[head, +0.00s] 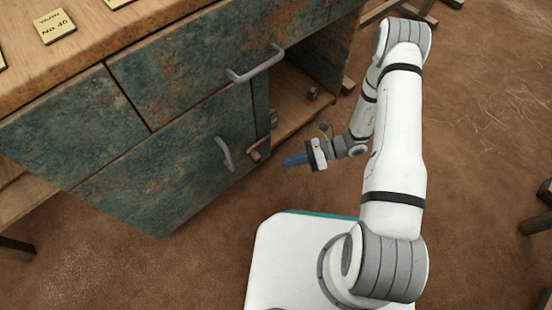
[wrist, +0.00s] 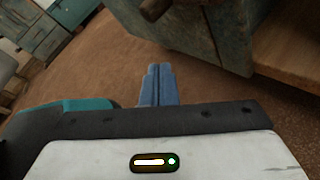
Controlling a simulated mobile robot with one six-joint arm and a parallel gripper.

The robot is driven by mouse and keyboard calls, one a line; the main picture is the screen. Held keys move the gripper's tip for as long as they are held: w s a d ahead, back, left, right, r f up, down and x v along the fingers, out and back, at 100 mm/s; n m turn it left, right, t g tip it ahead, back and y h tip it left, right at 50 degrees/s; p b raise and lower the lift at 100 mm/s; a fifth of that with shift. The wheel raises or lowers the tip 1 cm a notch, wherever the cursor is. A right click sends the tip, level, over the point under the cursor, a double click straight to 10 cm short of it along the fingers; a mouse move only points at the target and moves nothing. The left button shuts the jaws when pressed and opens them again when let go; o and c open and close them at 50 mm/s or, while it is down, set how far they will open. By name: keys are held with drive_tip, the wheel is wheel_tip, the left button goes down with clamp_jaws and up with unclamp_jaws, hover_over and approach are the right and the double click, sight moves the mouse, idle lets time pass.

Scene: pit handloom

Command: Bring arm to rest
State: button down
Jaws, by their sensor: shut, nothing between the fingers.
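My arm rises from my white base and bends over at the top right of the head view. My gripper (head: 290,161) hangs low in front of the worn blue-green cabinet (head: 163,179), pointing left. Its blue fingers are together with nothing between them, and they also show together in the wrist view (wrist: 158,80). The gripper is apart from the cabinet door's handle (head: 225,154), to its right in the picture.
The cabinet has an open compartment (head: 292,104) with a small dark object (head: 313,93) inside. A drawer handle (head: 256,65) sticks out above. Brown floor (head: 480,130) is clear at the right, with wooden legs (head: 537,222) at the edge.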

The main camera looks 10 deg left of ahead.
drive_tip(key=f+p+v, duration=0.1)
drive_tip(key=p+v, duration=0.1)
drive_tip(key=v, duration=0.5)
wheel_tip(320, 180, up, 21)
drive_tip(key=w+d+n+g+h+p, duration=0.1)
drive_tip(key=d+n+h+p, duration=0.1)
drive_tip(key=n+h+p, duration=0.5)
drive_tip(key=s+d+r+n+t+h+p, duration=0.2)
drive_tip(key=r+p, duration=0.7)
drive_tip(key=r, duration=0.8)
drive_tip(key=s+d+r+n+t+h+p, duration=0.2)
drive_tip(key=s+r+n+p, duration=0.3)
drive_tip(key=r, duration=1.3)
drive_tip(key=s+d+r+n+t+h+p, duration=0.3)
drive_tip(key=r+p, duration=1)
drive_tip(key=r, duration=0.5)
drive_tip(key=s+d+n+t, duration=0.1)
drive_tip(key=n, duration=0.1)
drive_tip(key=shift+s+n+p, duration=0.25)
drive_tip(key=shift+n+p, duration=0.05)
drive_tip(key=shift+p, duration=0.05)
drive_tip(key=shift+d+r, duration=0.1)
drive_tip(key=shift+d, duration=0.1)
